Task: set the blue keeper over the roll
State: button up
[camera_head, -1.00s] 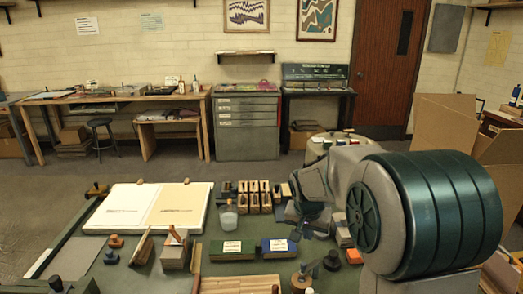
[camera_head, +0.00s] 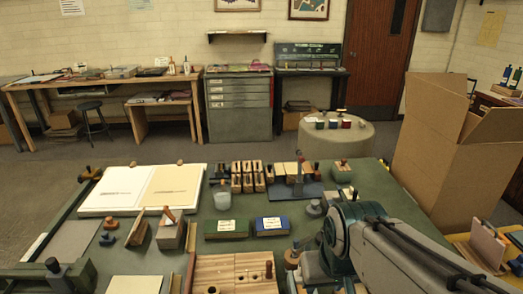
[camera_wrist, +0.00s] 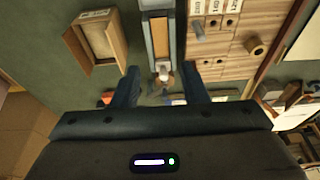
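A small dark blue knobbed piece (camera_head: 107,239), which looks like the blue keeper, stands on the left of the green table beside a similar orange piece (camera_head: 110,225). I cannot tell for sure which object is the roll; a brown round piece (camera_head: 291,258) stands beside my arm. In the wrist view my gripper (camera_wrist: 162,78) has its two dark fingers spread apart, with nothing clearly held. A pale knob at the end of a grey holder (camera_wrist: 161,40) with a tan strip shows beyond the fingertips. In the head view my arm hides part of the front right.
A green labelled box (camera_head: 227,235) and a blue labelled box (camera_head: 272,233) lie mid-table. A wooden board with holes (camera_head: 225,268) is at the front. A white cup (camera_head: 222,199) and several wooden blocks stand behind. A large cardboard box (camera_head: 445,150) is at the right.

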jog(key=w+r+n+g+b, duration=0.1)
jog(key=w+n+g, duration=0.1)
jog(key=w+n, duration=0.95)
jog(key=n+g, duration=0.1)
jog(key=n, duration=0.8)
send_over(296, 240)
notch_tip(296, 240, down, 4)
notch_tip(296, 240, down, 13)
jog(key=shift+f+b, duration=0.15)
jog(key=shift+b, duration=0.2)
grip_shut()
